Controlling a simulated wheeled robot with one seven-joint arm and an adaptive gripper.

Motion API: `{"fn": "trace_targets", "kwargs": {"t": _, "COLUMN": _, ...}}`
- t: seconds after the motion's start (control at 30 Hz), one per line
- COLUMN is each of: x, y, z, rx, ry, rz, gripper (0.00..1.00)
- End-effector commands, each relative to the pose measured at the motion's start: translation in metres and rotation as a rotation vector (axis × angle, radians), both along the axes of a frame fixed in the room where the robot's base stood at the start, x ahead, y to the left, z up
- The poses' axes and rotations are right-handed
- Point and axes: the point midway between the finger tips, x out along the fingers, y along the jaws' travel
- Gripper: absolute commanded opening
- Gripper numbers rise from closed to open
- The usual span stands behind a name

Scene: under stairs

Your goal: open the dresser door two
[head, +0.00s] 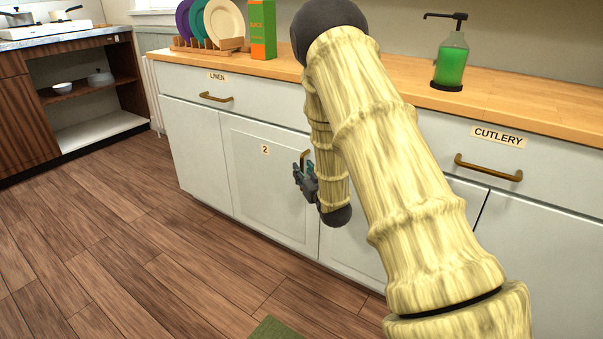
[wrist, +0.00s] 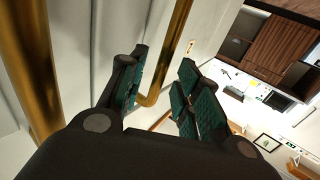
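Door two (head: 265,185) is a white cupboard door with a "2" label (head: 264,149), below the LINEN drawer. It looks shut, flush with the front. Its brass handle (head: 304,157) is upright at the door's right edge, partly hidden by my arm. My gripper (head: 306,183) is at this handle, just below its visible top. In the wrist view my gripper (wrist: 162,95) has its fingers apart. The brass handle (wrist: 170,50) runs between them, closer to the left finger, with its bent end near the fingertips. I cannot tell whether a finger touches it.
Another brass bar (wrist: 33,65) stands close at left in the wrist view. The LINEN drawer (head: 235,104) and CUTLERY drawer (head: 520,180) are shut. A soap bottle (head: 451,60) and plate rack (head: 210,44) stand on the counter. The wooden floor (head: 150,250) before the door is mostly clear.

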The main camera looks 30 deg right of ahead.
Motion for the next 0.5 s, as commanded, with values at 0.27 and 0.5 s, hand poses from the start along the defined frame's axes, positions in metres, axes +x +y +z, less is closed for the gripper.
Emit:
{"fn": "trace_targets", "kwargs": {"t": 0.27, "x": 0.02, "y": -0.004, "z": -0.001, "rx": 0.0, "ry": 0.0, "rz": 0.0, "gripper": 0.33}}
{"fn": "trace_targets", "kwargs": {"t": 0.5, "x": 0.022, "y": -0.004, "z": 0.0, "rx": 0.001, "ry": 0.001, "rz": 0.0, "gripper": 0.33}}
